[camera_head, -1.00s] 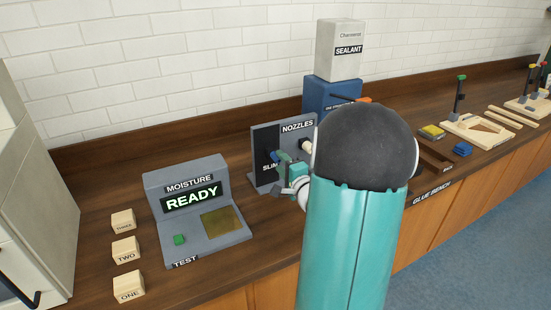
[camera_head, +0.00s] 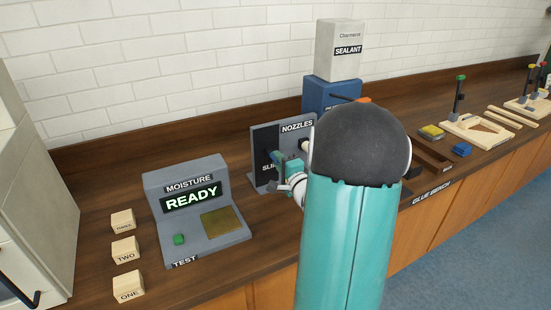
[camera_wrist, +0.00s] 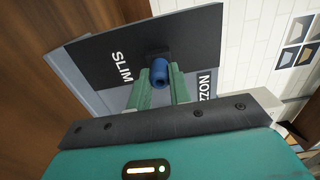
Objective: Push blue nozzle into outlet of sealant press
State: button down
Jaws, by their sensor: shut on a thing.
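The blue nozzle (camera_wrist: 161,71) is between the green fingers of my gripper (camera_wrist: 160,82) in the wrist view. My gripper is shut on it, in front of the dark panel (camera_wrist: 130,50) marked SLIM on the nozzle rack. A dark part shows just behind the nozzle; I cannot tell if they touch. In the head view my gripper (camera_head: 284,168) is at the front of the NOZZLES rack (camera_head: 264,136), and the blue nozzle cannot be made out. The sealant press (camera_head: 328,93) stands behind, blue with a grey SEALANT cartridge (camera_head: 338,50) on top. Its outlet is hidden behind my arm.
A grey moisture tester (camera_head: 190,215) showing READY stands left of the rack. Several wooden blocks (camera_head: 124,250) lie beside it. A tiled wall closes the back.

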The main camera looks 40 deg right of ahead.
jog(key=shift+s+a, duration=0.2)
jog(key=shift+s, duration=0.45)
dwell(0.3)
jog(key=shift+v, duration=1.1)
